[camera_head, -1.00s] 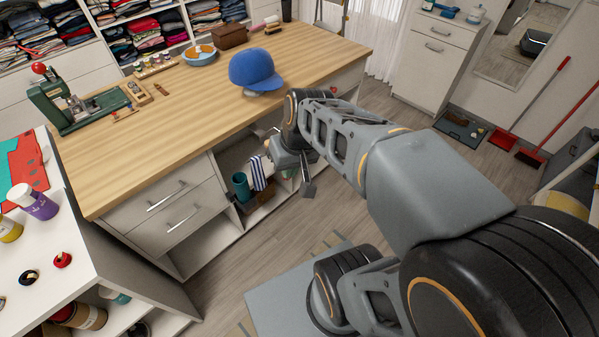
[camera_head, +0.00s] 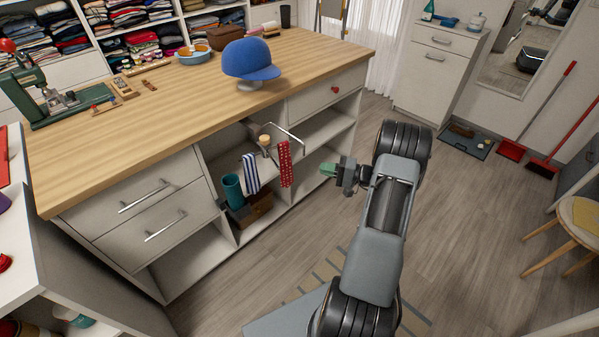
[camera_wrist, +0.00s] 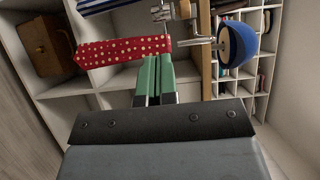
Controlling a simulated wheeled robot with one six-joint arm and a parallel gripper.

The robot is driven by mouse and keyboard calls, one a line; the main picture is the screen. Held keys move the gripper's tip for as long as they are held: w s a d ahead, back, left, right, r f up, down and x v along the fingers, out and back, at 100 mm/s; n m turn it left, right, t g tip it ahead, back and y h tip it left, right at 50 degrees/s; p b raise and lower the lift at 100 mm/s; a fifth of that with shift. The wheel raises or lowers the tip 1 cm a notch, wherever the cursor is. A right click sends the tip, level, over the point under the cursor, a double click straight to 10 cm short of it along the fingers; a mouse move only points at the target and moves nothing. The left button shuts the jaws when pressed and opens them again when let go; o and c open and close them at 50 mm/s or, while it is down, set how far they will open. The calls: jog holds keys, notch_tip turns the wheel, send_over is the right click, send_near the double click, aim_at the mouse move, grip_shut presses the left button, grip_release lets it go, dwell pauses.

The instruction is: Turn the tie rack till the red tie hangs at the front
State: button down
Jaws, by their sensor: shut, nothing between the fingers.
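The tie rack (camera_head: 265,143) stands in the open cubby under the wooden counter, with thin metal arms and a wooden knob. A red tie with white dots (camera_head: 285,163) hangs from an arm at the cubby's front right. A blue-and-white striped tie (camera_head: 250,173) hangs to its left. My gripper (camera_head: 328,170) is in front of the shelving, right of the red tie and apart from it. In the wrist view, its green fingers (camera_wrist: 154,70) are together and empty, with the red tie (camera_wrist: 112,51) just beyond the tips and the striped tie (camera_wrist: 104,5) at the top edge.
A teal cup (camera_head: 232,188) and a brown box (camera_head: 253,208) stand left of and below the ties. A blue cap (camera_head: 250,60) sits on the counter (camera_head: 150,110) above. A drawer with a red knob (camera_head: 334,90) is at upper right.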

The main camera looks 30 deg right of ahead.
jog(key=s+a+p+x, duration=0.1)
jog(key=s+x, duration=0.1)
jog(key=x, duration=1)
jog(key=shift+a, duration=0.55)
jog(key=shift+f+t, duration=0.15)
jog(key=shift+t, duration=0.15)
